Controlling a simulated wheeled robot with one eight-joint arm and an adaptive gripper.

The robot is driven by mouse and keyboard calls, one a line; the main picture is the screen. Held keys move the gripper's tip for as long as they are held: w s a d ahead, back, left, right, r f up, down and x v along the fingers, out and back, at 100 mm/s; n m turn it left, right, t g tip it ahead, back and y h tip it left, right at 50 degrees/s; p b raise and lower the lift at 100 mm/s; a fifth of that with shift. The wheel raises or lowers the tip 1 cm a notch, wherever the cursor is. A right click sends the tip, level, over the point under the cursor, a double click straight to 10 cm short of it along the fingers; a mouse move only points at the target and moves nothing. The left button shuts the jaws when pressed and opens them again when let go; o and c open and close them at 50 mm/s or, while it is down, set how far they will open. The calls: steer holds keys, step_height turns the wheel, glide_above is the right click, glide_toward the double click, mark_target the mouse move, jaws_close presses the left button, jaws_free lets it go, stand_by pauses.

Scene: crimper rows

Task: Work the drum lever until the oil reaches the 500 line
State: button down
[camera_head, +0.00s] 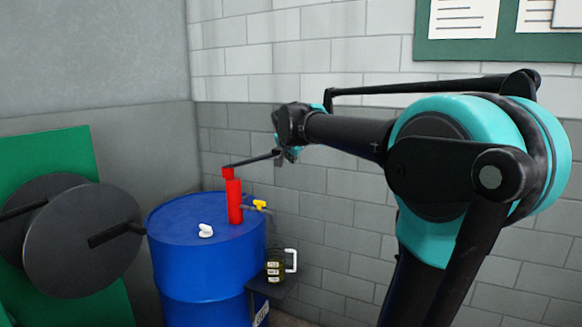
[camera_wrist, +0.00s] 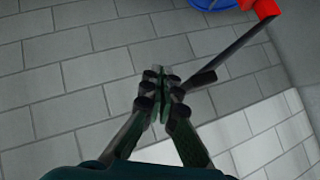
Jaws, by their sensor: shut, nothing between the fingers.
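A red pump (camera_head: 235,200) stands on top of the blue drum (camera_head: 190,280). Its black lever (camera_head: 252,160) slants up to the right from the red head, and it also shows in the wrist view (camera_wrist: 237,48). My gripper (camera_head: 287,153) is at the lever's free end. In the wrist view my gripper (camera_wrist: 160,80) is shut and empty, with the lever's end just right of the fingers; I cannot tell whether they touch. A measuring jug (camera_head: 275,266) with a white handle and pale labels stands right of the drum, below the yellow tap (camera_head: 259,205). Its oil level is unreadable.
A white cap (camera_head: 205,230) sits on the drum top. Dark round reels (camera_head: 85,240) stand before a green panel (camera_head: 60,160) at the left. The brick wall (camera_head: 330,190) is close behind the drum. A green noticeboard (camera_head: 500,48) hangs at upper right.

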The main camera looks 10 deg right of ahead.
steer(key=shift+v, duration=0.95)
stand_by(0.9)
